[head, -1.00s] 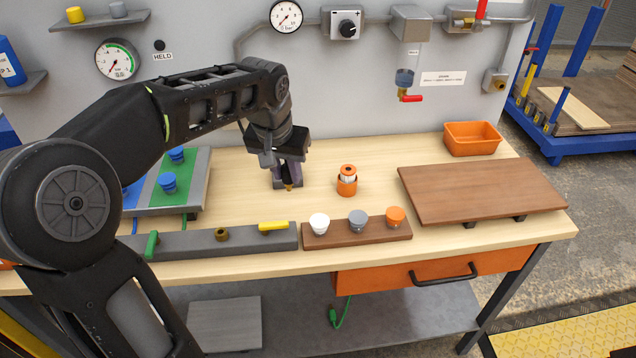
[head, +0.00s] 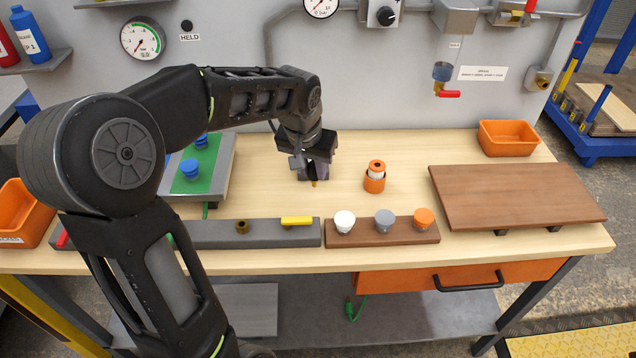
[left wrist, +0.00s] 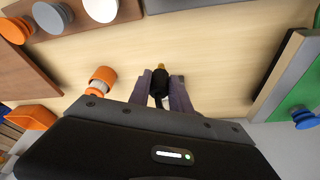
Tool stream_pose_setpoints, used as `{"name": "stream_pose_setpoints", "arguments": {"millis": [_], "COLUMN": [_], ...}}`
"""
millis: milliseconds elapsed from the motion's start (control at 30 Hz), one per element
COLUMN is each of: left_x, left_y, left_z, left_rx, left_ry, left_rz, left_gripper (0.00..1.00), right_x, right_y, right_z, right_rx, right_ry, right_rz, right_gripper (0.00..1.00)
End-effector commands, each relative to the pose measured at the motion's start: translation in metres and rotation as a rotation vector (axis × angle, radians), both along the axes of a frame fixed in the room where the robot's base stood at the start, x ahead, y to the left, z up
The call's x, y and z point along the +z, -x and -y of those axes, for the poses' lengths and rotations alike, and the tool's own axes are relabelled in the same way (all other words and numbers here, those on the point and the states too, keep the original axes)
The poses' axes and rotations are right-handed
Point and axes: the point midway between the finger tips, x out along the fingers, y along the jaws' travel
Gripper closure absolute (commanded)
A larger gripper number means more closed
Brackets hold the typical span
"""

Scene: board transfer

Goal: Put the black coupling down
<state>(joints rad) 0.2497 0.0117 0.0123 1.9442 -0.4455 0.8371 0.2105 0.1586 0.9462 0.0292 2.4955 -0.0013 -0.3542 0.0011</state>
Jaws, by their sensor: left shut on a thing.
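My left gripper (head: 315,168) points down over the bare middle of the wooden bench top (head: 265,165). It is shut on the black coupling, which in the left wrist view (left wrist: 160,82) is a small dark piece with a brass end between the two purplish fingers. In the head view the fingers hide most of the coupling, and only its brass tip shows below them. The tip is close to the bench top; I cannot tell whether it touches. My right gripper is not in view.
In front are a brown strip (head: 382,236) with three knobs and a grey rail (head: 270,236). A brown board (head: 515,192) and orange bin (head: 508,138) are at right; a green panel (head: 196,165) is at left.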

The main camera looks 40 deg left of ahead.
Motion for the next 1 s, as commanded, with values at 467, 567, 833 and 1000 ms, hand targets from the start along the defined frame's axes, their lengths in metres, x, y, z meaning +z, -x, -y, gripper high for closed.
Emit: {"name": "stream_pose_setpoints", "arguments": {"millis": [467, 567, 833, 1000], "left_x": [-0.017, -0.030, -0.047, -0.048], "left_y": [0.000, 0.000, -0.001, -0.001], "left_z": [0.000, 0.000, 0.000, 0.000], "left_rx": [0.001, 0.000, 0.000, 0.000], "left_ry": [0.000, 0.000, -0.001, -0.001], "left_rz": [-0.001, -0.002, 0.003, 0.002], "left_gripper": [1.00, 1.00, 1.00, 1.00], "right_x": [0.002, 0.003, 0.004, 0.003], "right_y": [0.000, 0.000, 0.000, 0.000], "right_z": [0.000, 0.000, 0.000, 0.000], "right_rx": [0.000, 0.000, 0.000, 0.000], "right_ry": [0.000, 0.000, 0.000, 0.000], "right_rz": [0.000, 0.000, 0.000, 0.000], "right_gripper": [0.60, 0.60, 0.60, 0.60]}}
